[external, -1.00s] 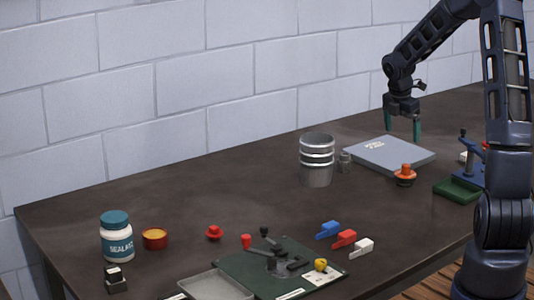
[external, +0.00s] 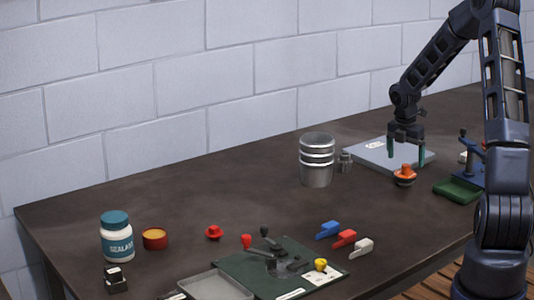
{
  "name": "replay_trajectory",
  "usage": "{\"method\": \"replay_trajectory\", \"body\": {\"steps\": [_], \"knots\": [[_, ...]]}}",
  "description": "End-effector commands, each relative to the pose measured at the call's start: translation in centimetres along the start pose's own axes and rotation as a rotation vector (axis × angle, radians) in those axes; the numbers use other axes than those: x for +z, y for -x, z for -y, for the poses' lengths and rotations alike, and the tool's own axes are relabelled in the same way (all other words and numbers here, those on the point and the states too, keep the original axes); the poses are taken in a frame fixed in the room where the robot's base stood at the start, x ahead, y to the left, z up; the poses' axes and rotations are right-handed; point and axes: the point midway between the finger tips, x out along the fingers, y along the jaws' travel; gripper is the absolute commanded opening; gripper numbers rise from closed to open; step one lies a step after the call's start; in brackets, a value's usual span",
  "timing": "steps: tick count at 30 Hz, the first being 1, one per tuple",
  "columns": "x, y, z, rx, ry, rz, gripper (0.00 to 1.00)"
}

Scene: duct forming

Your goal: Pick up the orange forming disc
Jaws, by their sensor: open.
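The orange forming disc (external: 405,172) stands on the dark table at the right, just in front of a grey flat panel. It has an orange knob on top and a darker lower part. My gripper (external: 406,156) is open, with its green fingertips pointing down. I cannot tell how far apart in depth the fingers and the disc are. Nothing is between the fingers that I can see as held.
A metal cylinder (external: 317,160) and a small metal piece (external: 345,162) stand left of the grey panel (external: 366,153). A blue tool with a green tray (external: 457,191) is at the right. Blue, red (external: 344,238) and white clips lie in front.

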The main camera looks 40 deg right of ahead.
Motion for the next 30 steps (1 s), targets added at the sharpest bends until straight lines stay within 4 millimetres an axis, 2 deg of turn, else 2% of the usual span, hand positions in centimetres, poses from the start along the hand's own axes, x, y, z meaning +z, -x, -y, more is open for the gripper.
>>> {"method": "replay_trajectory", "body": {"steps": [11, 19, 28, 29, 30], "knots": [[-0.1, -4.5, 0.1, -0.002, 0.0, -0.001, 0.93], [0.0, -4.8, 0.1, 0.0, -0.001, 0.0, 0.93], [0.0, -4.8, 0.1, 0.0, -0.001, 0.0, 0.34], [0.0, -4.8, 0.1, 0.0, -0.001, 0.0, 0.3], [0.0, -4.8, 0.1, 0.0, -0.001, 0.001, 0.3]]}}
